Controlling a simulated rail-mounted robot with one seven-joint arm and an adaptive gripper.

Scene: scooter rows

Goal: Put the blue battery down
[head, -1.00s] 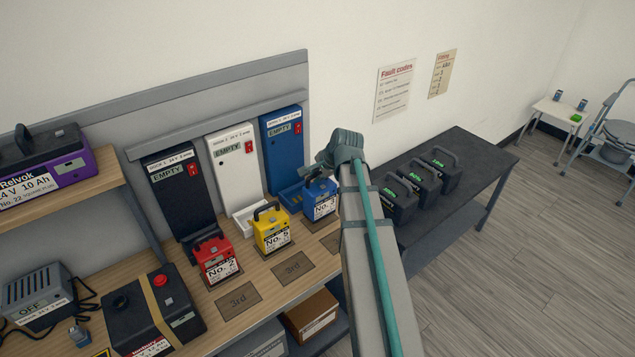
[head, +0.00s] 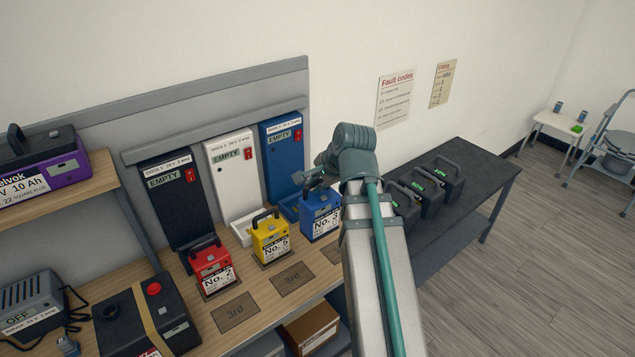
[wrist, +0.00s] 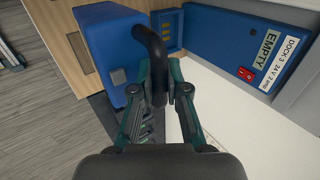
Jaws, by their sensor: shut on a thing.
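The blue battery (head: 320,214), labelled No. 3, is upright on or just above the wooden bench, in front of the blue dock (head: 283,150); I cannot tell whether its base touches. My gripper (head: 318,180) is at its top, partly hidden by my arm in the head view. In the wrist view, my gripper (wrist: 158,95) is shut on the battery's black handle (wrist: 150,45), with the blue body (wrist: 103,48) to the left. The blue dock (wrist: 225,45) is marked EMPTY, and its tray (wrist: 169,28) is beside the battery.
The yellow battery (head: 270,240) and red battery (head: 212,268) stand left of the blue one. Marked plates (head: 292,279) lie in front of them. White (head: 232,170) and black (head: 172,205) docks read EMPTY. Dark batteries stand on the black table (head: 485,165) at the right.

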